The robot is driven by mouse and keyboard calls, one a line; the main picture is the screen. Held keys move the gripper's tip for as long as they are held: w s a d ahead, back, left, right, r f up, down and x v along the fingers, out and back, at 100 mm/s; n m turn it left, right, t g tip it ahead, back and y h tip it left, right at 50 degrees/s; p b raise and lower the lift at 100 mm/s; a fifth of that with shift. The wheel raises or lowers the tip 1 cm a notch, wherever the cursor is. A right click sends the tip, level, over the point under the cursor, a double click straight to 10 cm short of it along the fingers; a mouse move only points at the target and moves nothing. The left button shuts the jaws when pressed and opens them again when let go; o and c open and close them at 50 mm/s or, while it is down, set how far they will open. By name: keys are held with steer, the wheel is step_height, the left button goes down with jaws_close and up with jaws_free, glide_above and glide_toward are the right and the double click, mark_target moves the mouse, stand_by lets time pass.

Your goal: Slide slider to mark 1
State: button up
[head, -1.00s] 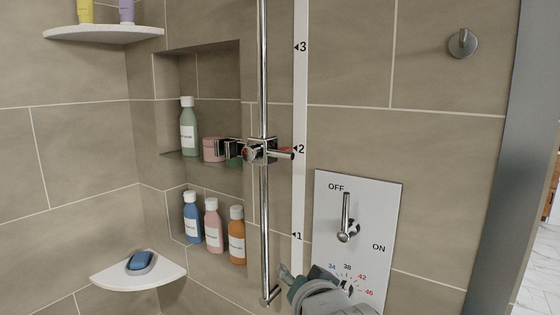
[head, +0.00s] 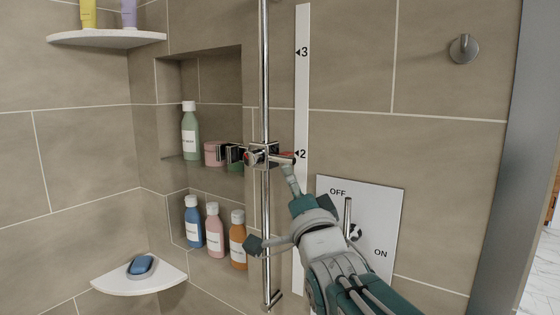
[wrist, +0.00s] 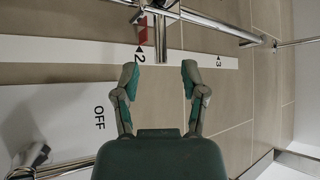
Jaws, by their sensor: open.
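The chrome slider (head: 262,155) sits on the vertical rail (head: 266,215), level with mark 2 (head: 300,154). Its red pointer shows by the 2 in the wrist view (wrist: 143,28). The slider's handle (wrist: 160,42) points toward the gap between my fingertips there. My gripper (head: 272,208) is open, with one finger just below the handle in the head view and the other lower left, near the rail. In the wrist view, my gripper (wrist: 160,70) has nothing between its fingers; contact with the handle cannot be told. Mark 1 is hidden behind my gripper.
A control plate (head: 386,235) with an OFF/ON lever is right of the scale, partly covered by my arm. A niche left of the rail holds several bottles, including an orange one (head: 238,240). A soap shelf (head: 160,281) is lower left; a hook (head: 463,48) is upper right.

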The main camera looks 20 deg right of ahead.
mark_target(283, 160)
steer(key=x, duration=0.6)
steer(key=shift+w, duration=0.3)
steer(key=shift+c, duration=0.2)
jaws_close()
